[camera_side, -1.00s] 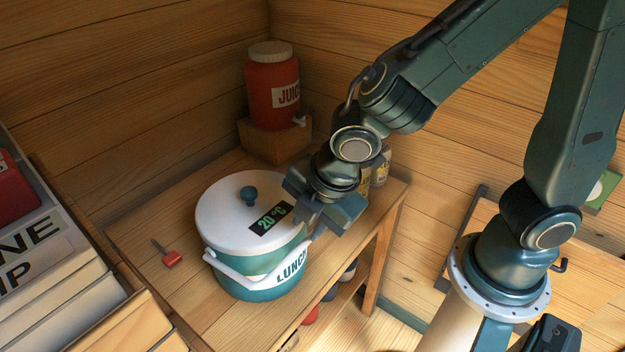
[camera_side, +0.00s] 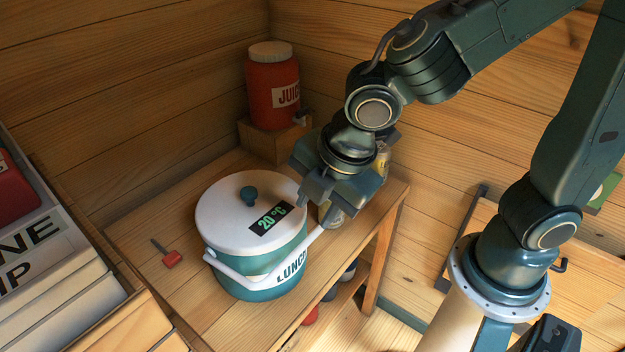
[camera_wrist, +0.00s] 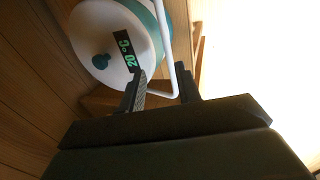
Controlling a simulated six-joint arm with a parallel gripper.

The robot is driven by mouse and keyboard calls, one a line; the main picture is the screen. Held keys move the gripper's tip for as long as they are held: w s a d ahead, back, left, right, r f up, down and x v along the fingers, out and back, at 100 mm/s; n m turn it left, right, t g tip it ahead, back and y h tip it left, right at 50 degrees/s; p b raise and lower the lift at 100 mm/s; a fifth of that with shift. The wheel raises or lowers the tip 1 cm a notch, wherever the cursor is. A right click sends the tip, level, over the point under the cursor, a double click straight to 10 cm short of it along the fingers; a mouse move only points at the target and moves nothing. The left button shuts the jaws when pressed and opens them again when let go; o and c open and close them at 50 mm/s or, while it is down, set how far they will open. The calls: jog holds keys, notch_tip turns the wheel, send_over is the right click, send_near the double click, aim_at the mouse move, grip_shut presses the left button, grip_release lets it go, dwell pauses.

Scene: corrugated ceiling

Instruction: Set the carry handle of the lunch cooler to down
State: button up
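The lunch cooler (camera_side: 262,287) is a teal and white tub with a white lid, a teal knob and a "20 °C" display. It stands on the wooden bench and also shows in the wrist view (camera_wrist: 92,28). Its white carry handle (camera_side: 228,271) runs low along the cooler's front left, and its right part reaches out toward my gripper. In the wrist view the handle (camera_wrist: 169,55) appears between my fingers and bends near them. My gripper (camera_side: 318,207) is open beside the cooler's right side. I cannot tell whether a finger touches the handle.
A red juice dispenser (camera_side: 272,95) stands on a wooden block at the back. A red-handled tool (camera_side: 171,259) lies left of the cooler. The bench (camera_side: 150,225) is clear around the tool.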

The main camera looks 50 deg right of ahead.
jog(key=v, duration=0.8)
jog(key=shift+r, duration=0.35)
jog(key=shift+s, duration=0.15)
jog(key=c, duration=0.6)
jog(key=shift+a, duration=0.15)
grip_shut()
jog(key=shift+w+a+f+g, duration=0.1)
jog(key=shift+w+f+g, duration=0.05)
jog(key=shift+w+g, duration=1.15)
jog(key=shift+w+f+g, duration=0.2)
jog(key=shift+w+g, duration=0.7)
jog(key=shift+w, duration=0.7)
